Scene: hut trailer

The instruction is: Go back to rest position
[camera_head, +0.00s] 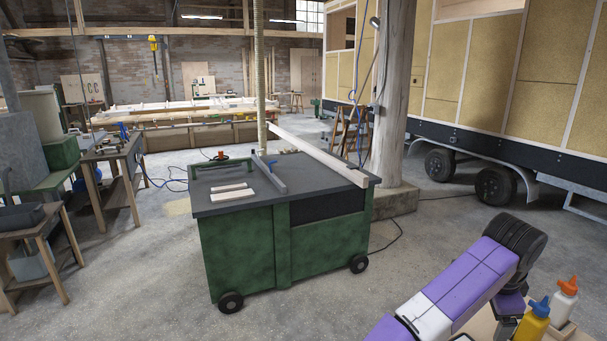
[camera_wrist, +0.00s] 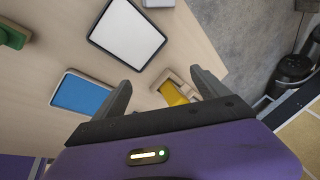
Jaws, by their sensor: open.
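My gripper (camera_wrist: 163,88) is open in the wrist view, with its two dark fingers spread apart and nothing held between them. Below it is a light wooden surface (camera_wrist: 45,35). A yellow thing (camera_wrist: 173,94) in a pale wooden holder shows between and beyond the fingers. In the head view my purple and white arm is at the lower right, bent at a dark joint. The gripper's fingers cannot be made out there.
A yellow bottle (camera_head: 532,322) with a blue cap and a white bottle (camera_head: 565,299) with an orange cap stand close by my arm. A blue-bottomed tray (camera_wrist: 83,94) and a white-bottomed tray (camera_wrist: 127,33) lie below. A green wheeled workbench (camera_head: 240,255) stands ahead.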

